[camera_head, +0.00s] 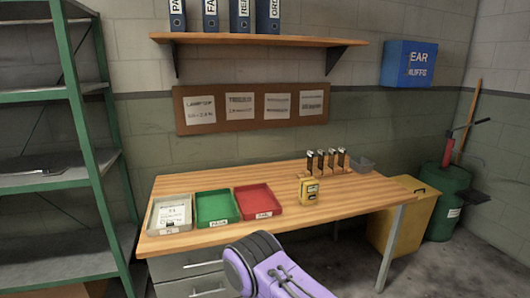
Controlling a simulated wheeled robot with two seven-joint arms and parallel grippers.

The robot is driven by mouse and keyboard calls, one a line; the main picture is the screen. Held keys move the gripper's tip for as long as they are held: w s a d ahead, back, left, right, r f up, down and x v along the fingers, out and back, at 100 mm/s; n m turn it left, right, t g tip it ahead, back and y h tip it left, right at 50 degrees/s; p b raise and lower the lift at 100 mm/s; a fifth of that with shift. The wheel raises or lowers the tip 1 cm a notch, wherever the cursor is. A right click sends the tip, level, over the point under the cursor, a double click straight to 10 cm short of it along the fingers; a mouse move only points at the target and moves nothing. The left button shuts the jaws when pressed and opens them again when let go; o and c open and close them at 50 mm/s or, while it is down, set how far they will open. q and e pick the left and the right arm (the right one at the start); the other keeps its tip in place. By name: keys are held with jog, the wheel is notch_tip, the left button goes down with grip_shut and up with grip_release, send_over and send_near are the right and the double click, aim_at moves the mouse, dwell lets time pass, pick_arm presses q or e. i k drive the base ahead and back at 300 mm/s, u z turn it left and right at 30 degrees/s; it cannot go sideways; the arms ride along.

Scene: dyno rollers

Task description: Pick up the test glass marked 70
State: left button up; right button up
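Several small dark upright pieces with pale tops, which may be the test glasses, stand in a row in a wooden rack (335,173) at the back right of the wooden table (345,205). One of them is the leftmost piece (309,163). Their markings are too small to read, so I cannot tell which is marked 70. A yellow handheld device (309,191) stands upright in front of the rack. A purple arm link of mine with a black ring shows at the bottom middle, in front of the table. Neither gripper is in view.
A grey tray (154,215) with a paper, a green tray (215,222) and a red tray (257,214) line the table's left part. A clear bin (363,164) is right of the rack. A yellow bin (431,202) stands at right. The table's right front is clear.

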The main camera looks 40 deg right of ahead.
aim_at(332, 153)
jog(key=u, duration=0.25)
jog(key=i, duration=1.25)
jog(key=z, duration=2.6)
